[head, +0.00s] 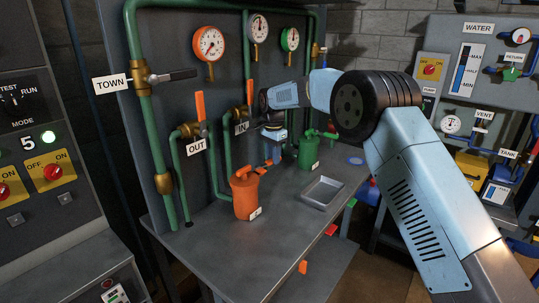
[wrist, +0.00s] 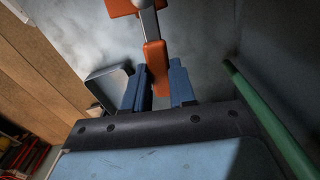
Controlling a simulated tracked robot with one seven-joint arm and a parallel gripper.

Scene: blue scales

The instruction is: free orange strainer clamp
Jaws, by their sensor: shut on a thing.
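The orange strainer (head: 246,199) stands upright on the grey bench in the head view. Its orange clamp (head: 262,170) is at its top, beside the fingertips. In the wrist view the clamp shows as a grey metal bar (wrist: 149,22) with an orange grip (wrist: 155,58). My gripper (wrist: 159,75) has its two blue fingers on either side of the grip's near end and is shut on it. In the head view my gripper (head: 271,160) points down just behind and right of the strainer; the exact contact is too small to see there.
A green strainer (head: 309,152) stands farther back. An empty metal tray (head: 322,179) lies to the right. Green pipes with the OUT valve (head: 196,130) and IN valve (head: 239,118) rise behind. A green pipe (wrist: 265,115) runs close to the gripper's right in the wrist view.

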